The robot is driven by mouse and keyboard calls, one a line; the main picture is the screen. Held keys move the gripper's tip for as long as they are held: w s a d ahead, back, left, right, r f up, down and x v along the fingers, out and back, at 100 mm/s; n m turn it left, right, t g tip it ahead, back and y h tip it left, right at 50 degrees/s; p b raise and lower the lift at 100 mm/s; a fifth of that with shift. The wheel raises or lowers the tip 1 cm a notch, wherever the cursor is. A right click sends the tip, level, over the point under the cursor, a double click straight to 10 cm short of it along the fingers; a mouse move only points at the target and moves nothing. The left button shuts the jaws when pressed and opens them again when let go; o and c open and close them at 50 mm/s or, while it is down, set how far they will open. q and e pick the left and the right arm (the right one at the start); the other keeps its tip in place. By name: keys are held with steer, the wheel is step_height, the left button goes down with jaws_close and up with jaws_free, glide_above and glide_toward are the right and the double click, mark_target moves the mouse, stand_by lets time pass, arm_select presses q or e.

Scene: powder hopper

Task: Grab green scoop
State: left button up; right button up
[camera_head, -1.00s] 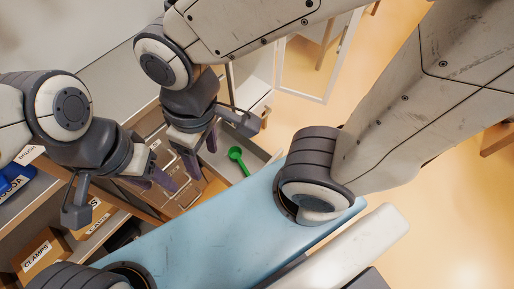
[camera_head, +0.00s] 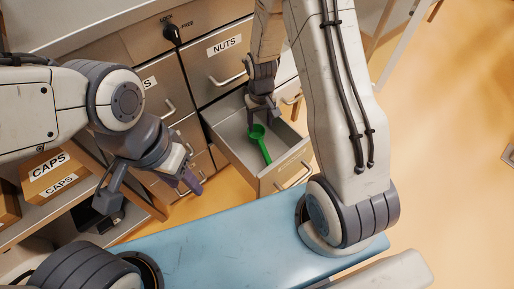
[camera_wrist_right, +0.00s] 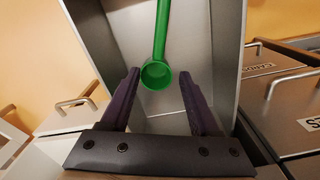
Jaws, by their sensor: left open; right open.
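The green scoop (camera_head: 259,141) lies in an open drawer (camera_head: 228,133), its handle toward the drawer front. My right gripper (camera_head: 262,112) is open and points down into the drawer at the scoop's bowl end. In the right wrist view the scoop's bowl (camera_wrist_right: 156,75) shows just ahead of and between the two open fingers (camera_wrist_right: 157,88), with its handle running away to the top. I see no contact with the fingers. My left gripper (camera_head: 192,184) is open and empty, out to the left in front of the cabinet.
A drawer labelled NUTS (camera_head: 225,62) is closed above the open one. A lock knob (camera_head: 173,34) sticks out above it. A CAPS bin (camera_head: 50,172) stands at the left. The open drawer's side walls flank my right gripper.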

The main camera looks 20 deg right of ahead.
mark_target(260, 140)
steer(key=f, duration=0.2)
steer(key=f+b, duration=0.1)
steer(key=f, duration=0.2)
steer(key=f+b, duration=0.1)
steer(key=f, duration=0.1)
steer(key=shift+w+d+f, duration=0.1)
steer(key=shift+d+f, duration=0.15)
steer(key=shift+d, duration=0.15)
steer(key=f+b, duration=0.2)
steer(key=f, duration=0.1)
steer(key=f+b, duration=0.1)
steer(key=f, duration=0.1)
steer(key=shift+w+a+f, duration=0.1)
steer(key=shift+a+f, duration=0.05)
steer(key=shift+a, duration=0.1)
jaws_close()
